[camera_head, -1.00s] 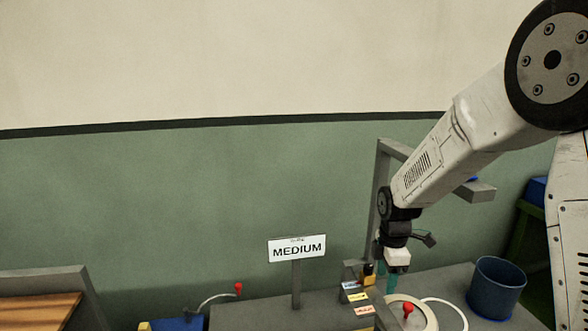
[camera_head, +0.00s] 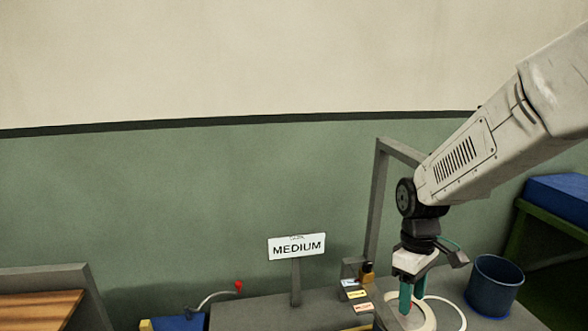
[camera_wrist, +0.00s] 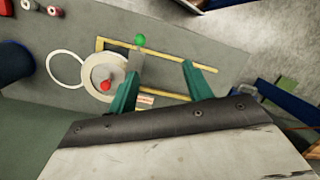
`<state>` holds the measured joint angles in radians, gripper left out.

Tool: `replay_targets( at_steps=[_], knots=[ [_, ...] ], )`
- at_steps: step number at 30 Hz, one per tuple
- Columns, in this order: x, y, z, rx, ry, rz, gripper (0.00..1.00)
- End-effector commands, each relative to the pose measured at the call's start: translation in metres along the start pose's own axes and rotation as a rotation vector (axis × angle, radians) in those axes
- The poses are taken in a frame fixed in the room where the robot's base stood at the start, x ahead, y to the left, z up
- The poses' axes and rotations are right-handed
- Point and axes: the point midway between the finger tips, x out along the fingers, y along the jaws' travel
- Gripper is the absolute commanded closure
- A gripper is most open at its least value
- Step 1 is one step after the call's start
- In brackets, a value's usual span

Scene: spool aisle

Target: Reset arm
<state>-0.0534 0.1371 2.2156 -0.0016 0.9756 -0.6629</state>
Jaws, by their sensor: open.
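My gripper (camera_head: 412,297) hangs from my arm with its green fingers pointing down over the grey bench at the right of the head view. In the wrist view my gripper (camera_wrist: 160,88) shows two green fingers spread well apart, with nothing held between them. A round pale disc (camera_wrist: 93,82) with a red knob (camera_wrist: 106,86) lies beside the left finger. In the head view the fingers partly hide this disc (camera_head: 424,322).
A MEDIUM sign (camera_head: 297,247) stands on the bench. A grey frame post (camera_head: 376,200), small labels (camera_head: 357,295) and a blue bin (camera_head: 494,284) are near my gripper. A white ring (camera_wrist: 64,69), yellow bars (camera_wrist: 203,67) and a green ball (camera_wrist: 139,40) show in the wrist view.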

Motion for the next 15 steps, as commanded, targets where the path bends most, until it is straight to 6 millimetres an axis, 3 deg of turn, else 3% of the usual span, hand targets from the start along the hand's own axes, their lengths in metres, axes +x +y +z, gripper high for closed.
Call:
replay_targets(
  at_steps=[6, 15],
  knots=[
    [-0.043, -0.047, 0.068, 0.339, 0.019, 0.008, 0.50],
    [-0.072, -0.106, 0.149, 0.668, 0.107, 0.035, 0.50]
  ],
)
